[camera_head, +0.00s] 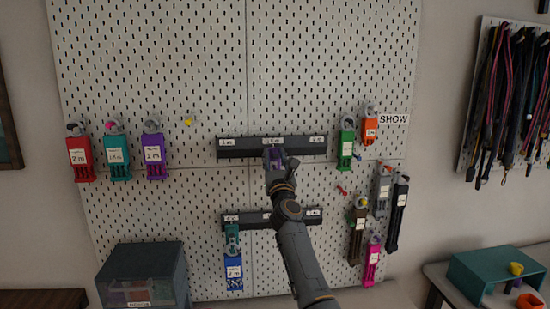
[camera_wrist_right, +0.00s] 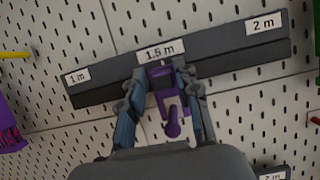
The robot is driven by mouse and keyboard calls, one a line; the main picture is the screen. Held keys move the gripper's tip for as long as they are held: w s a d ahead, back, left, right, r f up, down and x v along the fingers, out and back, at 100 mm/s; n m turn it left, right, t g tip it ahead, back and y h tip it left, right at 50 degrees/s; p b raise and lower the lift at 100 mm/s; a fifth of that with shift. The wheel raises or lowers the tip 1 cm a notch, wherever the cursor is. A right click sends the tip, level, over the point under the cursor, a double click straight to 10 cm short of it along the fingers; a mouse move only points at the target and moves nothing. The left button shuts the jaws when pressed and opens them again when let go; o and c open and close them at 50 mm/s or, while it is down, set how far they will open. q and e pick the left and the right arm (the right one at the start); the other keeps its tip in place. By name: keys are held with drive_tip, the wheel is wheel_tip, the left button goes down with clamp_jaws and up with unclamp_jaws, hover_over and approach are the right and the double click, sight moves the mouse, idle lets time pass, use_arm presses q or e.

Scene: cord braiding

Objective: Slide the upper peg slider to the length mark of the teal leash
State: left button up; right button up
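The upper rail (camera_head: 234,154) is a dark bar on the pegboard with white marks for 1 m, 1.5 m and 2 m; it also shows in the right wrist view (camera_wrist_right: 215,55). The purple peg slider (camera_wrist_right: 170,98) sits on this rail just below the 1.5 m mark (camera_wrist_right: 162,51). My right gripper (camera_wrist_right: 163,82) has its fingers on both sides of the slider and looks shut on it. In the head view my right gripper (camera_head: 275,158) partly hides the slider. The teal leash holder (camera_head: 117,160) hangs at left, its tag seeming to read 1.5 m. My left gripper is out of view.
A lower rail (camera_head: 262,219) carries a teal piece (camera_head: 232,238) above a blue holder (camera_head: 234,270). Red (camera_head: 80,158) and purple (camera_head: 154,158) holders flank the teal one. Several holders hang at right near the SHOW sign (camera_head: 394,119). A dark box (camera_head: 142,270) stands lower left.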

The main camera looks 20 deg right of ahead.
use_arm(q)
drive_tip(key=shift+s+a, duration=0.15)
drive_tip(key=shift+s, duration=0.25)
use_arm(e)
drive_tip(key=shift+d, duration=0.2)
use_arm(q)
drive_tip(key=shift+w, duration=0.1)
use_arm(e)
drive_tip(key=v, duration=1.2)
